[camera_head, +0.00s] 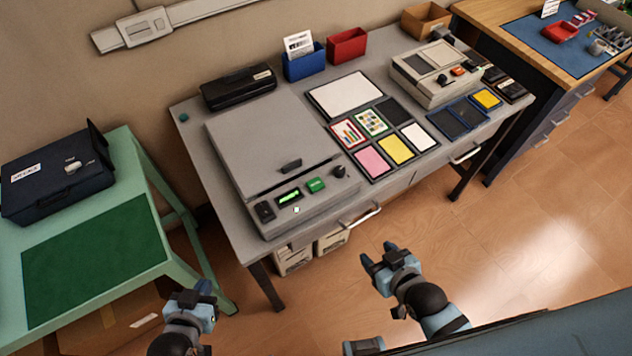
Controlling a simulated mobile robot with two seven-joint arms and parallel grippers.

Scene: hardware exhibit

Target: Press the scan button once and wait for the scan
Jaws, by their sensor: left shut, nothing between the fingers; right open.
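A grey flatbed scanner (262,140) with its lid closed sits on the left part of the grey desk. On its front panel are a green button (315,185), a small display lit green (289,196), a black switch (264,211) and a black knob (339,171). Which one is the scan button is not labelled legibly; the green one stands out. My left gripper (195,292) is shut and empty, low in front of the green table and desk. My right gripper (379,254) is open and empty, in front of the desk edge, apart from the scanner.
A green table (151,240) with a dark case (57,178) stands left. Desk handles (362,217) stick out in front.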

